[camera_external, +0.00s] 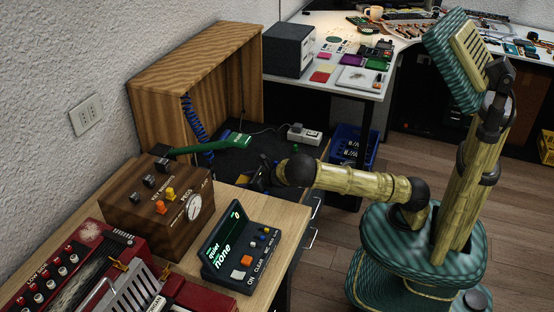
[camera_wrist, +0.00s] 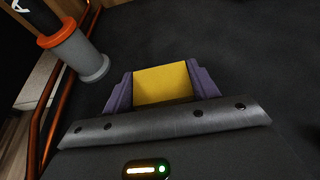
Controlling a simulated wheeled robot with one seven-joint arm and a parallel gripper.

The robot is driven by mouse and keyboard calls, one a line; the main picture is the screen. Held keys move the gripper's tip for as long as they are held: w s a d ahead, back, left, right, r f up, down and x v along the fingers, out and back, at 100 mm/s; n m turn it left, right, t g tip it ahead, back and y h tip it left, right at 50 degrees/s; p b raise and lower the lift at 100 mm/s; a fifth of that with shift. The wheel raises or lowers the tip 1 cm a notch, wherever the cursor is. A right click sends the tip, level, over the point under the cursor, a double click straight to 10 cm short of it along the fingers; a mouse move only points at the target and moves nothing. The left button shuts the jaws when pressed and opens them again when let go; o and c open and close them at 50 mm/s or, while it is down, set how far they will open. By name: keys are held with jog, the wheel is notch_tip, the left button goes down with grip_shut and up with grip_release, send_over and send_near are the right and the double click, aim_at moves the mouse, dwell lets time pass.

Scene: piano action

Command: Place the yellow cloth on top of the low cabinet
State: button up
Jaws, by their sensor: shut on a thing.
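The yellow cloth (camera_wrist: 163,84) shows as a flat yellow patch between the purple fingers of my gripper (camera_wrist: 162,88) in the wrist view. My gripper is shut on it, with a dark surface below; the height above that surface is hard to judge. In the external view my gripper (camera_external: 254,180) is small and dark, and the cloth (camera_external: 243,180) is a tiny yellow spot beside it. It is over a low dark-topped unit (camera_external: 232,160), which may be the low cabinet. A wooden open-fronted cabinet (camera_external: 190,58) stands at its back left.
A green-cased tool (camera_external: 230,141) and a coiled blue cord (camera_external: 192,128) are close to my gripper. A wooden control box (camera_external: 150,222) and black display unit (camera_external: 240,248) stand on the front bench. A power strip (camera_external: 304,135) and blue crate (camera_external: 350,150) are beyond.

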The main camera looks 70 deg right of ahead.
jog(key=shift+f, duration=0.1)
jog(key=o, duration=0.9)
jog(key=shift+o, duration=0.2)
jog(key=shift+s+r, duration=0.2)
jog(key=shift+r, duration=0.05)
jog(key=p+v, duration=0.3)
jog(key=v, duration=0.8)
jog(key=shift+s+r, duration=0.15)
jog(key=shift+s, duration=0.15)
